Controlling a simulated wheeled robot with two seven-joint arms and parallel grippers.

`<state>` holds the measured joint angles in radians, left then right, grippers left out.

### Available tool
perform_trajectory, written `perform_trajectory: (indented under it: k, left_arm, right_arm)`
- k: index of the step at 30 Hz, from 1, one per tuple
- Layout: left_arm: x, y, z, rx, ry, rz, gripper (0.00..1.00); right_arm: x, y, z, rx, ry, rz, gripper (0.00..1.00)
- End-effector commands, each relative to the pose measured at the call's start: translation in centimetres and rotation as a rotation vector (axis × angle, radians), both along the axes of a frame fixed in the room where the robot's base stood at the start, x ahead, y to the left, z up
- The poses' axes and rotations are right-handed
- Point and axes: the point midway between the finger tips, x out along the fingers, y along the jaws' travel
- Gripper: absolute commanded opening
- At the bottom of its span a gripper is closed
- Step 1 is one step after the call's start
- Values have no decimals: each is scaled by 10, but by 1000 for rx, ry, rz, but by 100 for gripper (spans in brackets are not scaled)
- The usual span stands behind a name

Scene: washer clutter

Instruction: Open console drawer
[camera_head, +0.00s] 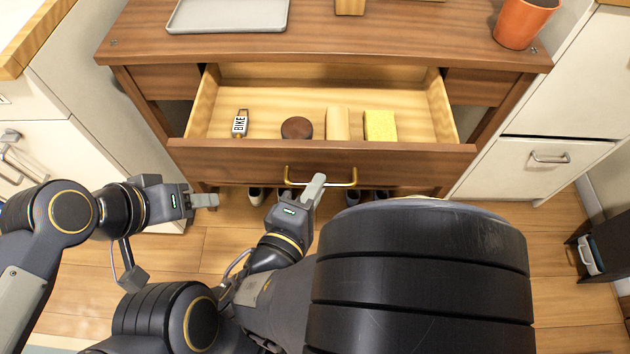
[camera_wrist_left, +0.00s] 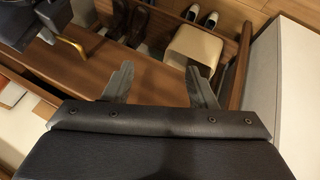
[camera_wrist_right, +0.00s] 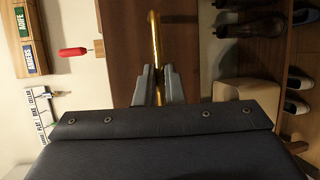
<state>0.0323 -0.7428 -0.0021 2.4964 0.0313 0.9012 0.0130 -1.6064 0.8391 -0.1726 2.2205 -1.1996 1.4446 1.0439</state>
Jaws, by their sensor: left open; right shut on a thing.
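The console drawer (camera_head: 320,160) is pulled out, with its pale wooden inside in view. The brass handle (camera_head: 340,184) is on the drawer front. My left gripper (camera_head: 212,200) is open and empty, in front of the drawer's left end, apart from the handle.
On the console top (camera_head: 390,40) are a grey tray (camera_head: 228,14) and an orange pot (camera_head: 522,22). Shoes (camera_head: 256,195) stand below the drawer. White cabinets flank the console on both sides. A beige stool-like object (camera_wrist_left: 193,50) shows in the left wrist view.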

Motion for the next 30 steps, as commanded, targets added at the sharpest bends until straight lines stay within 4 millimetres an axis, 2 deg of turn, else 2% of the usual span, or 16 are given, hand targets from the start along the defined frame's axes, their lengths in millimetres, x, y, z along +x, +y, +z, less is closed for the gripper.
perform_trajectory:
  k: [11, 12, 17, 30]
  left_arm:
    - [0, 0, 0, 0, 0, 0, 52]
    - [0, 0, 0, 0, 0, 0, 52]
    - [0, 0, 0, 0, 0, 0, 52]
    - [0, 0, 0, 0, 0, 0, 52]
  right_arm:
    - [-1, 0, 0, -1, 1, -1, 0]
    - [-1, 0, 0, -1, 1, -1, 11]
    - [-1, 0, 0, -1, 1, -1, 30]
    - [-1, 3, 2, 1, 0, -2, 30]
